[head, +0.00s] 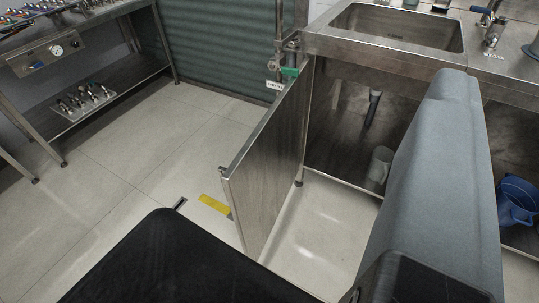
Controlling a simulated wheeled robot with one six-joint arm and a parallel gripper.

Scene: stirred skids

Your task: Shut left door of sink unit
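The left door (268,165) of the sink unit is a flat stainless steel panel. It stands wide open, swung out from the unit into the room, with its free edge towards me. Its hinge side is at the unit's left front post, by a green tag. The sink unit (345,47) has a steel top with a basin, and its left compartment shows open behind the door. I cannot make out my gripper's fingers in this view. A grey part of my arm crosses the right side and hides some of the unit's front.
A grey cup (379,165) and a drain pipe (372,108) are inside the unit. A blue jug (516,199) stands inside further right. A steel workbench (75,75) with a lower shelf is at the left.

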